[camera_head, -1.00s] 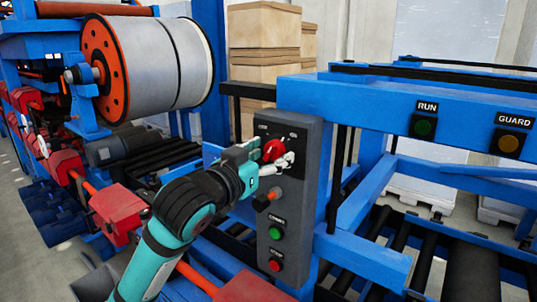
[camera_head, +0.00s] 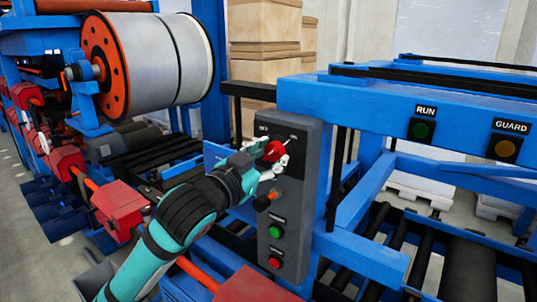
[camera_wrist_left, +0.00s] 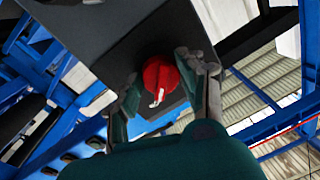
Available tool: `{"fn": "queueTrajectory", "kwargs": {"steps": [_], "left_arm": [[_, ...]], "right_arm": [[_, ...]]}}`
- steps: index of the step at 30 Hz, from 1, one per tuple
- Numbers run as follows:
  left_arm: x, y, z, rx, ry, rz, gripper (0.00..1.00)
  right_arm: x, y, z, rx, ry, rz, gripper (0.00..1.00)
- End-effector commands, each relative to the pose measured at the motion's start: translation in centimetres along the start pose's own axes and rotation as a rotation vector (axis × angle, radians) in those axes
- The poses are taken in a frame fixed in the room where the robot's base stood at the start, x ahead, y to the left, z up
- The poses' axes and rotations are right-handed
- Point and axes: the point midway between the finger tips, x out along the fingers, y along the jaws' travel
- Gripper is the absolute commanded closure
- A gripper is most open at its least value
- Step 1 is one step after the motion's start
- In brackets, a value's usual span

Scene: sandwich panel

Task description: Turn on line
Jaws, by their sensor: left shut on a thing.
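A grey control box (camera_head: 308,165) stands on the blue frame, with a red rotary switch (camera_head: 275,150) near its top between two small labels too small to read surely. In the left wrist view the red switch knob (camera_wrist_left: 158,76) has a pale mark and sits between the two fingers. My left gripper (camera_head: 273,159) is shut on the red switch, one finger on each side of it. Below it on the box are an orange-tipped knob (camera_head: 265,201), a green button (camera_head: 276,231) and a red button (camera_head: 275,262). My right gripper is not in view.
A large metal coil (camera_head: 170,60) with an orange flange is at upper left. Blue beams carry a RUN lamp (camera_head: 424,128) and a GUARD lamp (camera_head: 509,149), both dim, at right. Red machine parts (camera_head: 118,212) lie at left. Stacked boxes (camera_head: 265,60) stand behind.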

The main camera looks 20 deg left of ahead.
Motion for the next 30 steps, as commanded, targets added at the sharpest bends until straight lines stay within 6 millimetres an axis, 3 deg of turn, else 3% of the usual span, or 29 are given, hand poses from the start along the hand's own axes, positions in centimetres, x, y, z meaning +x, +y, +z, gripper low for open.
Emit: {"fn": "queueTrajectory", "kwargs": {"steps": [1, 6, 16, 30], "left_arm": [[0.0, 0.0, -0.1, 0.001, 0.002, -0.001, 0.58], [0.0, 0.0, 0.0, 0.0, 0.001, 0.0, 0.37], [-0.5, 0.0, 0.0, -0.001, 0.0, 0.0, 0.37], [-7.1, 0.0, 0.1, 0.0, 0.0, -0.001, 0.37]], "right_arm": [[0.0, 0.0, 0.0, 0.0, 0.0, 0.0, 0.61], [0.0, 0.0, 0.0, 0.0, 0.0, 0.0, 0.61], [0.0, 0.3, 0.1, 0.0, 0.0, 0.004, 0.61], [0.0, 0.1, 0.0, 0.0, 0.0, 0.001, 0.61]]}}
